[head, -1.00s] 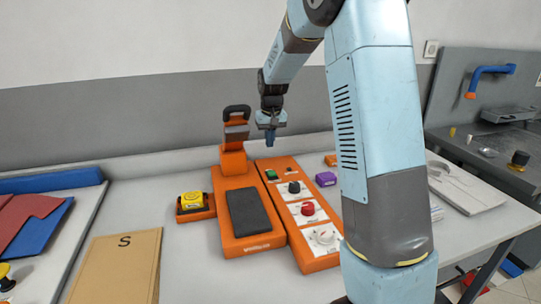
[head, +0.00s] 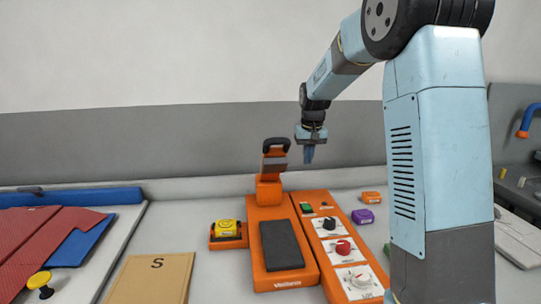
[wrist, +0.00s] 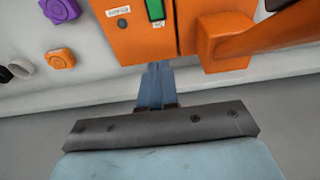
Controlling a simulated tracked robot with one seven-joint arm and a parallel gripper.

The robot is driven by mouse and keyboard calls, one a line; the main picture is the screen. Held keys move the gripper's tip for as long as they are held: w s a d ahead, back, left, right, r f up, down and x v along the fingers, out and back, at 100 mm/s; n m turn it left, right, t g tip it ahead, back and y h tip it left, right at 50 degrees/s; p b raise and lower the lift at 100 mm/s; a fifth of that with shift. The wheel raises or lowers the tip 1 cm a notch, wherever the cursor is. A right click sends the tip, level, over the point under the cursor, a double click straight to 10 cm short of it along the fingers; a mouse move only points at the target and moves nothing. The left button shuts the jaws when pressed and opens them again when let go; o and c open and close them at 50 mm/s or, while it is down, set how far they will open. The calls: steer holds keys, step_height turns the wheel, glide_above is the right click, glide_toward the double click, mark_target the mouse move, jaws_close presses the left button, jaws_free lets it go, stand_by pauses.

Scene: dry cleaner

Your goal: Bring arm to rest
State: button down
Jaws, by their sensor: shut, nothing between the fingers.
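My arm is raised and bent over the right part of the table in the head view. My gripper (head: 309,155) hangs from it, pointing down, shut and empty. It is in the air above the back end of an orange control panel (head: 335,245) and touches nothing that I can see. In the wrist view my gripper (wrist: 157,85) has its blue fingers together, in front of the orange panel's edge (wrist: 130,40) with its green switch (wrist: 155,9).
An orange press (head: 282,277) with a dark pad and raised handle stands left of the panel. A yellow item (head: 227,228) sits in an orange holder. A board marked S (head: 150,280), purple block (head: 363,216) and red cloth (head: 40,235) lie around. The grey wall is behind.

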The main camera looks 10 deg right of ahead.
steer(key=s+d+r+t, duration=0.1)
steer(key=s+r, duration=0.4)
steer(key=s, duration=0.5)
steer(key=s+r+t, duration=0.1)
steer(key=s+r, duration=0.3)
steer(key=s, duration=0.6)
steer(key=s+f+t, duration=0.1)
steer(key=s+f, duration=0.1)
steer(key=s, duration=1.6)
steer(key=shift+s+d+t, duration=0.2)
steer(key=shift+s+t, duration=0.1)
steer(key=shift+t, duration=0.1)
